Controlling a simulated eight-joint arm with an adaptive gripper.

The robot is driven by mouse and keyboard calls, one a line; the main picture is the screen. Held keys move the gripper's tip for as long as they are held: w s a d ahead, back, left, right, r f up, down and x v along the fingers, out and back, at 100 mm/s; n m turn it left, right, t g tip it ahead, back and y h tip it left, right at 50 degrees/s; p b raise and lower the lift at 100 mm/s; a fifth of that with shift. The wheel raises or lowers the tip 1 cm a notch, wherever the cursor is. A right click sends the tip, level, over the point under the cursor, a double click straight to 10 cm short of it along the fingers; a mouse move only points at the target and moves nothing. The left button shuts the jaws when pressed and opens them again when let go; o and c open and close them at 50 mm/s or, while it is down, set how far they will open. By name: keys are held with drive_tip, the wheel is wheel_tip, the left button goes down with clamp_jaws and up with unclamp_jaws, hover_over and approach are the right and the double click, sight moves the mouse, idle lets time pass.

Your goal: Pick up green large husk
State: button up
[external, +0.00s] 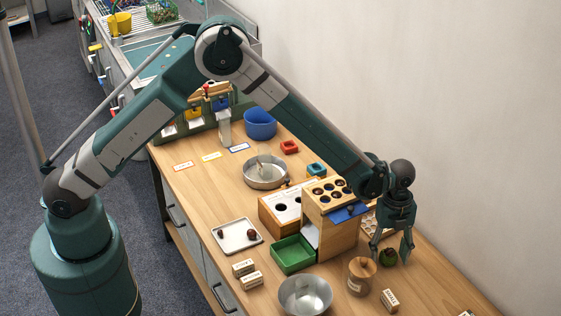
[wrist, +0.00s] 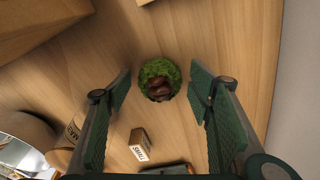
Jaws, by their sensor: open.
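The green husk (external: 388,257) is a round, spiky green ball with brown chestnuts showing in its opening. It lies on the wooden table at the right, and it also shows in the wrist view (wrist: 159,79) near the top middle. My gripper (external: 391,258) is open and points down over it. In the wrist view my gripper's two fingers (wrist: 160,85) stand apart with the husk between and just beyond their tips. Nothing is held. I cannot tell the exact height of the fingertips above the table.
A round wooden-lidded container (external: 361,277) stands close left of the husk. A small labelled block (external: 389,300) lies in front; it also shows in the wrist view (wrist: 141,144). A wooden box with holes (external: 331,225) stands behind left. The wall (external: 480,130) is at the right.

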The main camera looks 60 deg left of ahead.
sight(390, 251)
drive_tip(key=c, duration=1)
drive_tip(key=shift+r, duration=0.1)
drive_tip(key=shift+r+p, duration=0.55)
drive_tip(key=shift+r, duration=4.4)
